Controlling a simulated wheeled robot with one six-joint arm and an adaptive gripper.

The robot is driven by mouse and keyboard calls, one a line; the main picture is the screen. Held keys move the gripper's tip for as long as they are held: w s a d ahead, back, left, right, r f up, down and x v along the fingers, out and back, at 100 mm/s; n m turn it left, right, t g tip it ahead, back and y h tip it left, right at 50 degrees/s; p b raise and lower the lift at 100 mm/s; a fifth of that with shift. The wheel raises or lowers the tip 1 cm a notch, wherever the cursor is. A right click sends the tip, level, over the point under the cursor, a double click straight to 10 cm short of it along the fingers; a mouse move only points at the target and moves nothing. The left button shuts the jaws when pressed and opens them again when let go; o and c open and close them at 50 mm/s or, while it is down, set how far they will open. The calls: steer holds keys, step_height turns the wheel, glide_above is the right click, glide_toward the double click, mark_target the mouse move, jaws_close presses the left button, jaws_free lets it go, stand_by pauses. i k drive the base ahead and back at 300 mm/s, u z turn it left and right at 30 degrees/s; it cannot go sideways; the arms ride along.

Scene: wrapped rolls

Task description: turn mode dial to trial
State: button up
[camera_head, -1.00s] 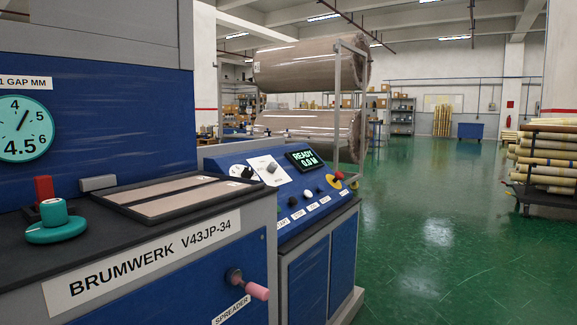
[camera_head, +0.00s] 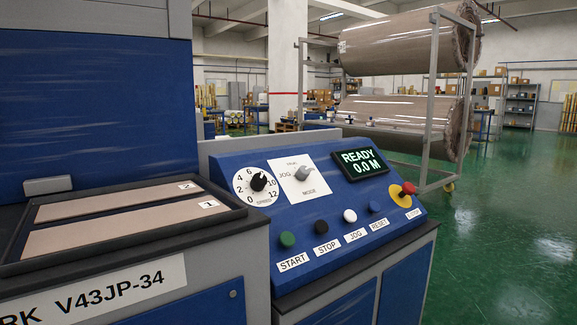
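The mode dial (camera_head: 302,173) is a small grey knob on a white plate marked MODE, on the sloped blue control panel (camera_head: 233,165). JOG is printed at the plate's left. Small lettering above the knob is too blurred to read for sure, and I cannot tell which mark the knob points at. The dial stands between the black speed knob (camera_head: 259,181) and a display (camera_head: 360,163) reading READY 0.0 M. My gripper is not in view.
Below the dial are a green START button (camera_head: 287,239), STOP, JOG and RESET buttons, and a red stop knob on yellow (camera_head: 407,189). A tray (camera_head: 245,212) with two strips is at left. Wrapped rolls (camera_head: 405,42) hang on a rack behind. Green floor is open at right.

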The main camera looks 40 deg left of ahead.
mark_target(302, 173)
steer(key=u, duration=0.8)
steer(key=i, duration=0.95)
steer(key=u, duration=1)
steer(key=i, duration=0.2)
steer(key=u, duration=0.25)
